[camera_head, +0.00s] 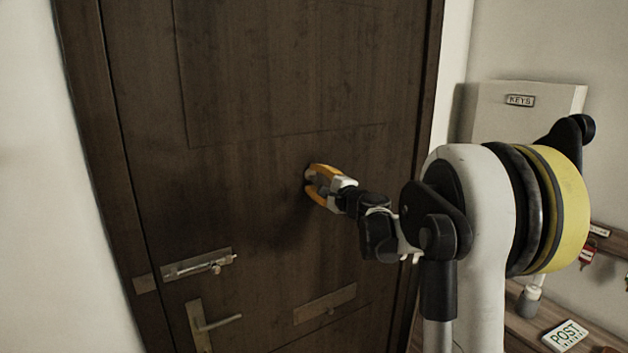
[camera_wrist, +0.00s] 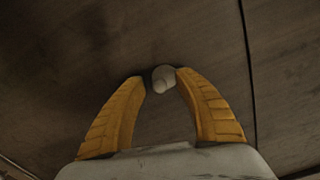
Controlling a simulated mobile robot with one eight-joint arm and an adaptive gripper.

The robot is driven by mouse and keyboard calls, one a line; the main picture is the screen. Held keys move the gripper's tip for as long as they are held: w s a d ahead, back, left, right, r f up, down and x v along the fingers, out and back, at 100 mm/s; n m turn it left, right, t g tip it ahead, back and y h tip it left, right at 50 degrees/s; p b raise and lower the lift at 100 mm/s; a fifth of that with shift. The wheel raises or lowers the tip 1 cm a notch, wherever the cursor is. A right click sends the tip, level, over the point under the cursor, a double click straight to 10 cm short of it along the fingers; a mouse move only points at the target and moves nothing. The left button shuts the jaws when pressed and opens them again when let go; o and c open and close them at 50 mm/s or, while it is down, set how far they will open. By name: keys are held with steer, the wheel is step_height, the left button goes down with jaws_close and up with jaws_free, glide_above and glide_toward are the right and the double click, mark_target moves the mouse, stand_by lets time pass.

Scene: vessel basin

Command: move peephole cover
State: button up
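The peephole cover (camera_wrist: 163,78) is a small pale rounded piece on the dark wooden door (camera_head: 240,80). In the wrist view it lies between the tips of my gripper (camera_wrist: 160,82), close to the right fingertip. A narrow gap shows between the cover and the left fingertip; whether the right fingertip touches it I cannot tell. My gripper has two yellow-orange fingers that stand apart. In the head view my gripper (camera_head: 310,184) is at the middle of the door, and the cover (camera_head: 310,174) is partly hidden by the fingers.
A metal slide bolt (camera_head: 198,265), a door handle (camera_head: 215,322) and a mail slot plate (camera_head: 325,303) sit lower on the door. The upper door is clear.

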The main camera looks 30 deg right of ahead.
steer(key=s, duration=1.2)
steer(key=shift+d, duration=0.15)
steer(key=s+a+f+n+g+y+b, duration=0.25)
steer(key=s+a+f+n+b, duration=0.3)
steer(key=a+f, duration=0.4)
steer(key=s+a+f+n+g+y+b, duration=0.1)
steer(key=s+a+f+n+g+b, duration=0.45)
steer(key=a, duration=0.75)
steer(key=s+a+f+n+g+h+b, duration=0.1)
steer(key=s+f+n+h+b, duration=0.1)
steer(key=s+f, duration=0.6)
steer(key=s+a+f+n+g+h+b, duration=0.1)
steer(key=s+f+n+g+h+b, duration=0.1)
steer(key=s+f+n+b, duration=0.2)
steer(key=s+f+n, duration=0.3)
steer(key=s+f, duration=0.1)
steer(key=f, duration=0.2)
steer(key=shift+s+a, duration=0.15)
steer(key=shift+a, duration=0.2)
steer(key=shift+f, duration=0.1)
